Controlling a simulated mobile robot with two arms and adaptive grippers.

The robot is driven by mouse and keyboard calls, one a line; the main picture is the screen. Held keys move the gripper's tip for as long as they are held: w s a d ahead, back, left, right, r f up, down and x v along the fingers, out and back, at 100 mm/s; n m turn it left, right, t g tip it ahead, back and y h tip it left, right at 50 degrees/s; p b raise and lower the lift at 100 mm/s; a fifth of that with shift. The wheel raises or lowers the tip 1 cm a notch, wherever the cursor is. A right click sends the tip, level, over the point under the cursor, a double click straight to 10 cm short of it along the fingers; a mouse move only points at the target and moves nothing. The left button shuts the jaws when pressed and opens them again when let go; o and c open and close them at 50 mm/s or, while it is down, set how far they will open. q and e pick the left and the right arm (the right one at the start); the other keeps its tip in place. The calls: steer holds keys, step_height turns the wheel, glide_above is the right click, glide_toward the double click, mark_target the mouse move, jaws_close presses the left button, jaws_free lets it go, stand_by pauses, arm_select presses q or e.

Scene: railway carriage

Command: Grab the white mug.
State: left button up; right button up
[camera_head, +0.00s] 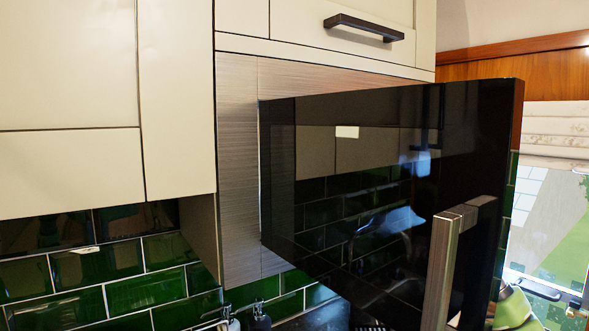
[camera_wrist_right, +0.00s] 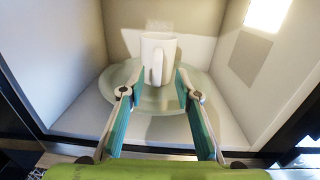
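The white mug (camera_wrist_right: 158,50) stands upright inside the microwave on a round glass turntable (camera_wrist_right: 118,78), in the right wrist view. Its handle faces the camera. My right gripper (camera_wrist_right: 160,82) is open, its two teal-padded fingers reaching into the cavity. The fingertips are on either side of the mug's lower front and handle, with no clear contact showing. In the head view the microwave's dark open door (camera_head: 370,170) hides the cavity and the mug. My left gripper is in neither view.
The microwave's pale side walls (camera_wrist_right: 50,65) stand close on both sides of my right gripper. The door handle (camera_head: 442,265) sticks out in the head view. Cream cabinets (camera_head: 70,70) and green tiles (camera_head: 145,290) are at left. Bottle tops (camera_head: 260,318) show below.

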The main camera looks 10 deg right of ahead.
steer(key=shift+w+a+r+p, duration=0.25)
steer(key=shift+w+p, duration=0.2)
steer(key=shift+p, duration=0.05)
steer(key=p+x, duration=0.3)
steer(key=shift+w+a+r, duration=0.15)
steer(key=shift+w+a, duration=0.15)
steer(key=shift+a, duration=0.05)
steer(key=shift+w+a, duration=0.1)
steer(key=shift+w, duration=0.2)
steer(key=shift+s, duration=0.1)
steer(key=shift+c, duration=0.5)
jaws_close()
